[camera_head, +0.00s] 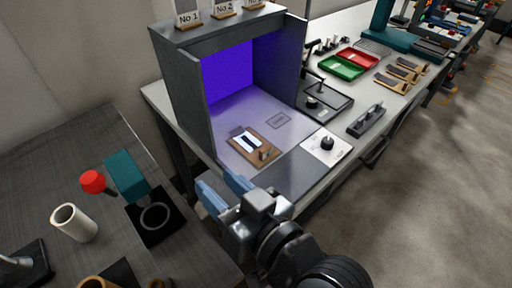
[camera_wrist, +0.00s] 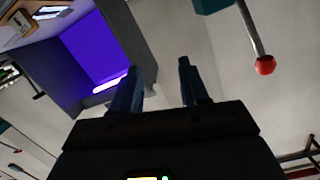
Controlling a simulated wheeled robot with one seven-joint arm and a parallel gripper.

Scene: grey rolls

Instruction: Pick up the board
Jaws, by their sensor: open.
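The board (camera_head: 248,146) is a brown rectangle with a white and black patch and a small raised piece near one end. It lies flat on the pale floor of an open-front booth (camera_head: 186,82) lit violet inside. In the wrist view, the booth shows tilted at upper left, with brown and white parts at the corner that may be the board. My gripper (camera_head: 224,184) has blue fingers, is open and empty, and is outside the booth, in front of and apart from the board. The fingers (camera_wrist: 160,68) have only wall between them in the wrist view.
A white plate with a black knob (camera_head: 326,145) is right of the board. Red (camera_head: 357,59) and green (camera_head: 342,68) trays stand farther back. A dark side table holds a red-knobbed lever (camera_head: 93,182) and a pale cylinder (camera_head: 73,222). The booth's side walls and roof flank the board.

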